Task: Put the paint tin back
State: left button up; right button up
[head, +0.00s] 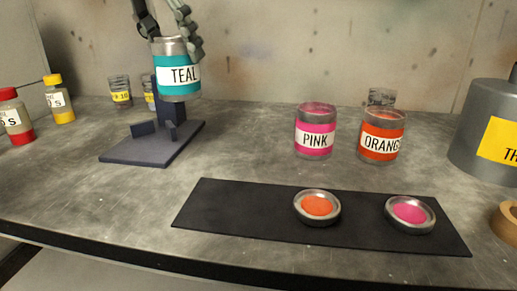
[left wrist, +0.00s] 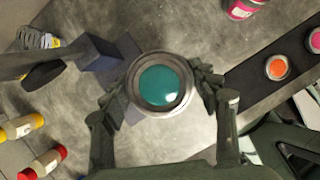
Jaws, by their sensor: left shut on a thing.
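A teal paint tin (head: 178,78) labelled TEAL is held upright in my left gripper (head: 172,22), above the dark stand at the left of the bench. In the left wrist view the fingers of my left gripper (left wrist: 163,98) close on both sides of the tin, and teal paint (left wrist: 160,86) shows inside its round rim. A pink tin (head: 315,133) and an orange tin (head: 381,136) stand side by side on the bench, right of centre.
The dark stand (head: 138,154) has a flat base and small upright prongs. A black mat (head: 255,215) holds two small dishes, orange (head: 317,207) and pink (head: 410,213). Bottles (head: 60,100) stand far left, a grey can (head: 487,135) far right. Bench between stand and pink tin is clear.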

pick_arm(q)
jog(key=shift+d+f, duration=0.1)
jog(key=shift+d, duration=0.35)
jog(key=d+f, duration=0.3)
jog(key=w+d+f, duration=0.1)
jog(key=d+f, duration=0.3)
jog(key=w+d+f, duration=0.1)
jog(key=d+f, duration=0.2)
jog(key=d, duration=0.1)
jog(key=shift+w+f+p, duration=0.15)
jog(key=shift+p, duration=0.25)
jog(key=shift+f, duration=0.3)
pick_arm(e)
jog(key=shift+x, duration=0.9)
